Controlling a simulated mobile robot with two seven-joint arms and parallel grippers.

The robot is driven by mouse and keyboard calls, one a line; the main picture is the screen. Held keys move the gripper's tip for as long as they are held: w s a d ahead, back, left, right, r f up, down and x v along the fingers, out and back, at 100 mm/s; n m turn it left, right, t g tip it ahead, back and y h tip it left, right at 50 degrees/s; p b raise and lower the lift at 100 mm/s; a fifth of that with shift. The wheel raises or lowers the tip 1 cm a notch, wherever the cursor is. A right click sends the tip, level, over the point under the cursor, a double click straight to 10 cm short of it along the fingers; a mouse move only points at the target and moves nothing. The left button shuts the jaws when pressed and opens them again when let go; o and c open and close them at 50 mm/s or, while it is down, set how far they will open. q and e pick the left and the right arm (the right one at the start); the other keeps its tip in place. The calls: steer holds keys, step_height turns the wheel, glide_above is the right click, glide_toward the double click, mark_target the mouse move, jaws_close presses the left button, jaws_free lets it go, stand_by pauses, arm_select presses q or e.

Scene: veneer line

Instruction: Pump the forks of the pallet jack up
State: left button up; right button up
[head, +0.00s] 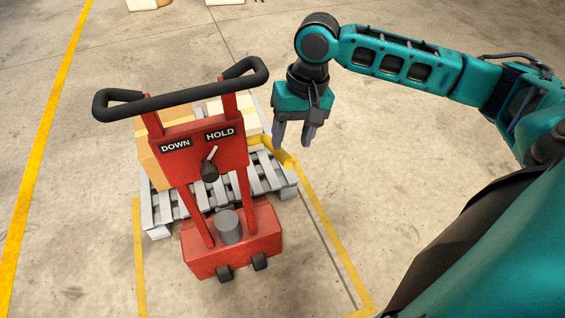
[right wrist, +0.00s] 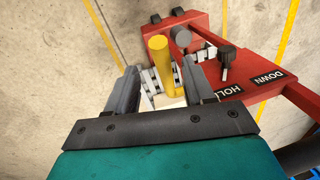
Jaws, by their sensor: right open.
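The red pallet jack (head: 263,228) stands left of centre in the head view, with a black handlebar (head: 180,92). Its red panel carries DOWN and HOLD labels and a small lever with a black knob (head: 209,172); the lever's pale tip points up, toward the HOLD side. A yellow pump lever (head: 288,160) sticks out at the jack's right side. My right gripper (head: 293,143) points down just above its end, open and empty. In the right wrist view the yellow lever (right wrist: 158,62) shows between the two fingers, apparently beyond them. The forks are hidden under the pallet. My left gripper is out of view.
A grey pallet (head: 161,213) with cardboard boxes (head: 152,160) stands behind the jack's panel. Yellow floor lines run along the left (head: 40,150) and around the jack. Bare concrete floor lies open to the right of the jack.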

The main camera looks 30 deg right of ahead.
mark_target(284, 165)
steer(key=f, duration=0.3)
steer(key=a+f+b, duration=0.1)
steer(key=f, duration=0.5)
steer(key=shift+w+a, duration=0.25)
steer(key=shift+w, duration=0.05)
steer(key=shift+c, duration=0.5)
jaws_close()
